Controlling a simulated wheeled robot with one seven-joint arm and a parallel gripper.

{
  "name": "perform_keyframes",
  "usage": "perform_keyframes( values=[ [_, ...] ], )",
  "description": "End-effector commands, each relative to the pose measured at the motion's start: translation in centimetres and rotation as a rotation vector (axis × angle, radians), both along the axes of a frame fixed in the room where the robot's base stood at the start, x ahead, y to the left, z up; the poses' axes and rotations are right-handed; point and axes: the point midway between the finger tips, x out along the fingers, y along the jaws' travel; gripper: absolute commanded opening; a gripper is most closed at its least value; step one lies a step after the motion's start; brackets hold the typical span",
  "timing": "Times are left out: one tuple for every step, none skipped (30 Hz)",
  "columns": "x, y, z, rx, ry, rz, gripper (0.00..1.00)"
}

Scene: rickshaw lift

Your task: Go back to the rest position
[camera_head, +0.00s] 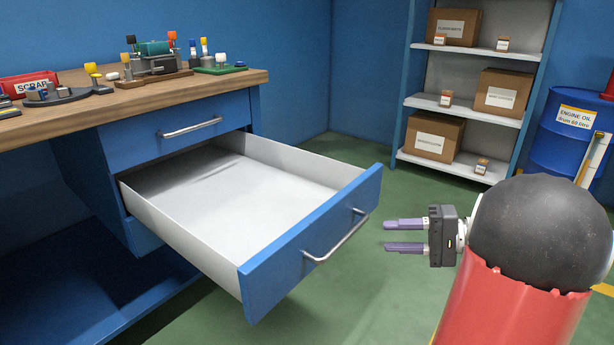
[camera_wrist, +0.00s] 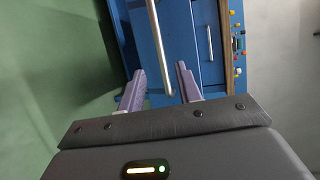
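My gripper (camera_head: 390,236) is at the right of the head view, in the air to the right of the open drawer. Its two purple fingers are apart with nothing between them. The open drawer (camera_head: 256,275) is blue with a pale, empty inside. Its metal handle (camera_head: 337,238) is to the left of my fingertips, with a gap between them. In the wrist view my gripper (camera_wrist: 160,80) shows its fingers apart, and the drawer handle (camera_wrist: 158,50) lies beyond them.
The blue workbench (camera_head: 110,145) has a wooden top (camera_head: 150,92) holding several small parts and a red scrap bin (camera_head: 30,83). A shelf (camera_head: 462,108) with cardboard boxes stands at the back. A blue oil drum (camera_head: 572,135) is at the right. Green floor (camera_head: 385,290) is clear around my gripper.

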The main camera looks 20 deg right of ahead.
Motion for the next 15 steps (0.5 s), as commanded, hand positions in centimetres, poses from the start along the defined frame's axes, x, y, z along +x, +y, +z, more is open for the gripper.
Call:
perform_keyframes(
  values=[
    [0.0, 0.1, 0.1, -0.002, 0.002, 0.002, 0.34],
    [0.0, 0.4, 0.2, -0.007, 0.006, 0.007, 0.34],
    [-0.1, 1.0, 0.4, -0.02, 0.017, 0.019, 0.34],
    [-0.2, 1.7, 0.5, -0.035, 0.031, 0.034, 0.34],
    [-0.4, 2.6, 0.8, -0.055, 0.048, 0.05, 0.34],
    [-0.7, 4.1, 1.1, -0.094, 0.079, 0.08, 0.34],
    [-1.1, 5.5, 1.3, -0.131, 0.106, 0.106, 0.34],
    [-1.6, 6.9, 1.5, -0.176, 0.135, 0.132, 0.34],
    [-2.4, 8.8, 1.7, -0.246, 0.175, 0.169, 0.34],
    [-3.2, 10.2, 1.8, -0.305, 0.202, 0.195, 0.34],
    [-4.0, 11.5, 1.9, -0.371, 0.228, 0.22, 0.34],
    [-5.2, 13.0, 1.9, -0.459, 0.256, 0.245, 0.34],
    [-6.0, 13.9, 1.9, -0.528, 0.27, 0.261, 0.34],
    [-6.9, 14.7, 1.9, -0.597, 0.28, 0.275, 0.34],
    [-8.0, 15.5, 1.9, -0.691, 0.285, 0.287, 0.34]
  ],
)
